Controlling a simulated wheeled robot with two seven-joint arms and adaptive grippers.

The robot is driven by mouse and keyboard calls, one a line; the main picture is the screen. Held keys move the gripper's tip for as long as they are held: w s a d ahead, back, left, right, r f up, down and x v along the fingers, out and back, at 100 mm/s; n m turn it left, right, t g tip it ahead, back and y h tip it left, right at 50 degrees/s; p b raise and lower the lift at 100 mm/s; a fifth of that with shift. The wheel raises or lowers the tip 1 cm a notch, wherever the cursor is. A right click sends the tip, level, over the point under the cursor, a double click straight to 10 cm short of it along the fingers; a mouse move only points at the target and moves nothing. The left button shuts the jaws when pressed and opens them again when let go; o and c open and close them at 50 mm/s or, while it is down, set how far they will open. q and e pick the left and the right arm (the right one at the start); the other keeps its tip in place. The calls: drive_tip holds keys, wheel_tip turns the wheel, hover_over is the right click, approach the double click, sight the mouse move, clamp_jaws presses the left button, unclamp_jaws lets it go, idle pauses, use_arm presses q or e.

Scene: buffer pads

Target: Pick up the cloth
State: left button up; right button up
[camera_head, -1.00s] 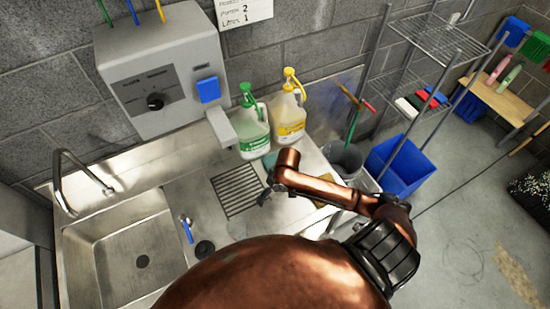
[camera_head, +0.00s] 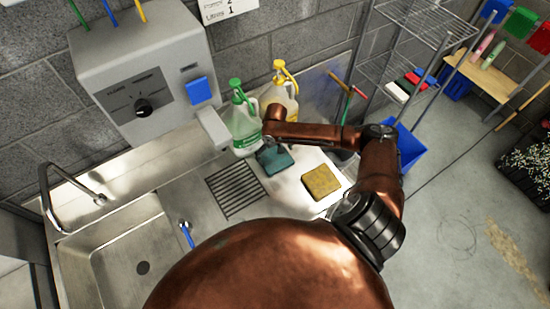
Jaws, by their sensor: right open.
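Two folded cloths or pads lie flat on the white counter beside the sink: a teal one (camera_head: 279,161) and a yellow one (camera_head: 321,182) to its right and nearer to me. Which one is the cloth cannot be told from the view. My right gripper (camera_head: 265,152) is open at the back left edge of the teal cloth, pointing down. It is small and dark here, and whether it touches the cloth cannot be told. My left gripper is out of view.
Behind the gripper stand a green-capped jug (camera_head: 241,122) and a yellow-capped jug (camera_head: 281,98), close to my arm. A drain grate (camera_head: 234,190) and steel sink (camera_head: 110,245) lie left. A blue bin (camera_head: 410,148) and wire shelf (camera_head: 398,73) stand right.

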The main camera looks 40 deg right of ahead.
drive_tip(key=shift+f, duration=0.7)
drive_tip(key=c, duration=0.7)
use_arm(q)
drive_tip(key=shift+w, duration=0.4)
use_arm(e)
drive_tip(key=c, duration=0.6)
